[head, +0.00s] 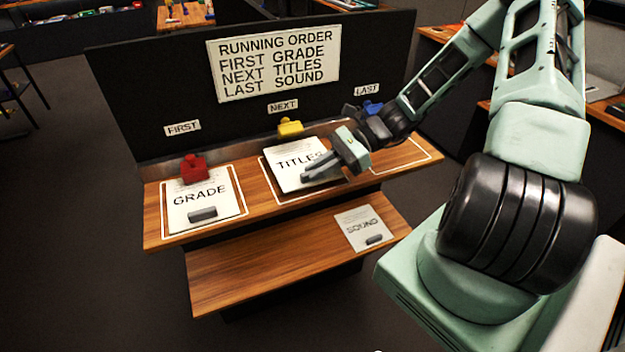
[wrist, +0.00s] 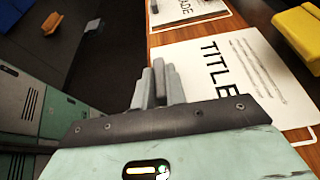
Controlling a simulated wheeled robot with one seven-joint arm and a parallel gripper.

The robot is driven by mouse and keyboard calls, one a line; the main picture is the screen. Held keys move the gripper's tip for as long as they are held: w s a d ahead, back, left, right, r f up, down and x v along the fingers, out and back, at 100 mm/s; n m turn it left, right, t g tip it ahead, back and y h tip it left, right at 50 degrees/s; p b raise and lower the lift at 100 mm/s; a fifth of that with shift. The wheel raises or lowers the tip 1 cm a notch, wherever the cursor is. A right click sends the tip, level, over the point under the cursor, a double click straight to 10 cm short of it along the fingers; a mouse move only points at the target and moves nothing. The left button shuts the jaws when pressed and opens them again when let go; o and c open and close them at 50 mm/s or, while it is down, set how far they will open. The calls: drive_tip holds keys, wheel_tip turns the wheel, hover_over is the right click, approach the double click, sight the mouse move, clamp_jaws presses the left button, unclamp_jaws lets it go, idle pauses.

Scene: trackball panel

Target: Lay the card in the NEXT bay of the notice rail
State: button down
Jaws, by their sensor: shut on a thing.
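The white TITLES card (head: 284,172) is at the NEXT bay (head: 284,199), under the NEXT label (head: 283,106) and the yellow clip (head: 290,128). The bay's white outline shows along the card's left and front edges. My gripper (head: 316,176) is over the card's front right part. In the wrist view, my gripper (wrist: 160,88) is shut on the card's small grey grip block (wrist: 160,82), and the TITLES card (wrist: 215,58) spreads to the right of the fingers. I cannot tell whether the card is flat on the wood or slightly above it.
The GRADE card (head: 202,209) lies in the FIRST bay below a red clip (head: 194,168). The LAST bay (head: 412,161) looks empty where visible, with a blue clip (head: 373,107) behind. The SOUND card (head: 362,226) lies on the lower shelf (head: 260,268). The sign (head: 273,64) stands behind.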

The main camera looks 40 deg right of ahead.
wheel_tip(320, 180, down, 2)
drive_tip(key=shift+f+b, duration=0.2)
drive_tip(key=shift+b, duration=0.55)
drive_tip(key=shift+r, duration=0.15)
drive_tip(key=c, duration=1.4)
unclamp_jaws()
drive_tip(key=shift+c, duration=0.2)
